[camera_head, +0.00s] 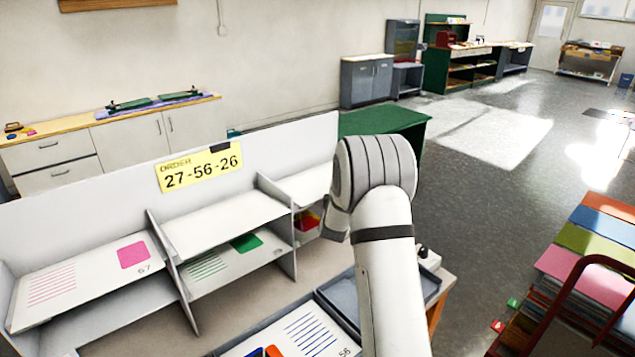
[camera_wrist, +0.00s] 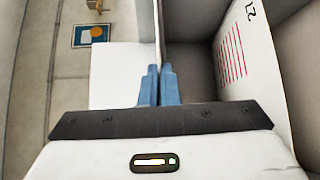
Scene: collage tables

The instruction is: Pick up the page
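In the head view, a page with pink lines and a pink square (camera_head: 95,278) lies on the left shelf of the white rack. A page with green lines and a green patch (camera_head: 230,262) lies in the middle compartment. A page numbered 56 (camera_head: 305,335) lies in a grey tray at the front. In the wrist view, a page with red lines (camera_wrist: 262,65) stands out at the right, apart from the fingers. My gripper (camera_wrist: 159,86) has its blue fingertips together, with no page visible between them. My arm hides it in the head view.
A yellow order sign (camera_head: 200,167) reading 27-56-26 is on the rack's back board. Upright dividers (camera_head: 172,270) separate the compartments. Stacked coloured sheets (camera_head: 590,250) stand at the right.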

